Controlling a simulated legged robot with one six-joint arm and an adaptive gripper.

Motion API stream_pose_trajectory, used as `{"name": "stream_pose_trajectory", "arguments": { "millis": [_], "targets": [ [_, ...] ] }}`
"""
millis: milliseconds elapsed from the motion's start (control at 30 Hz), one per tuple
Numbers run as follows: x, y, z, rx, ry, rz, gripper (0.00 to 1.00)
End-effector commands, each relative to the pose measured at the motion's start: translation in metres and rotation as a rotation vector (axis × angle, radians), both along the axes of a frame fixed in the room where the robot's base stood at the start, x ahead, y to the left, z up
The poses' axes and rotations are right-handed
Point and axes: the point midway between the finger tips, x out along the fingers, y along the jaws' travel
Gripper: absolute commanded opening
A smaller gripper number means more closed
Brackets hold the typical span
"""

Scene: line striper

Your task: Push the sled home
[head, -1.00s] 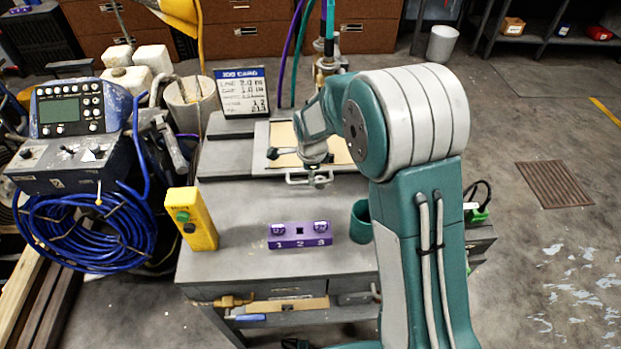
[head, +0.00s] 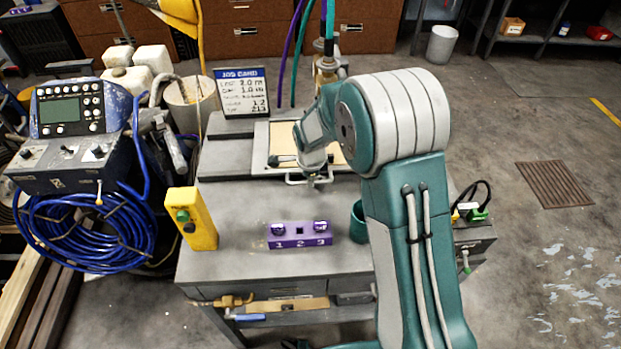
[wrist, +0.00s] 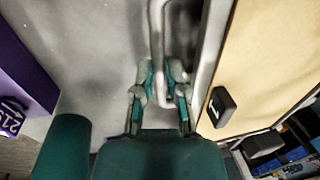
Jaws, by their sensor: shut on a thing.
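The sled (head: 284,136) is a pale tan panel in a light frame, set on the grey bench top toward its far side. Its metal loop handle (head: 290,181) sticks out from the near edge. My gripper (head: 315,181) is at this handle. In the wrist view, my gripper (wrist: 160,80) has its two fingers around the handle bar (wrist: 156,25), and it is shut on it. The tan panel (wrist: 268,60) lies just right of the fingers there, with a black knob (wrist: 222,105) on it. My arm hides the sled's right part in the head view.
A purple block (head: 300,243) numbered 1 to 3, a yellow button box (head: 200,225) and a green cup (head: 358,222) stand on the bench's near part. A job card (head: 241,92) stands behind at left. Purple and green hoses rise behind the sled.

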Motion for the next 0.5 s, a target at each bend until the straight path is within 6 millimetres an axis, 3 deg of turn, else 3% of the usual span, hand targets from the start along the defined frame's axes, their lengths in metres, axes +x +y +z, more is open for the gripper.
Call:
{"name": "stream_pose_trajectory", "arguments": {
  "millis": [267,500],
  "targets": [
    [0.001,0.035,-0.001,0.001,-0.004,0.006,0.00],
    [0.000,0.087,-0.001,0.002,-0.004,0.005,0.00]
  ]
}}
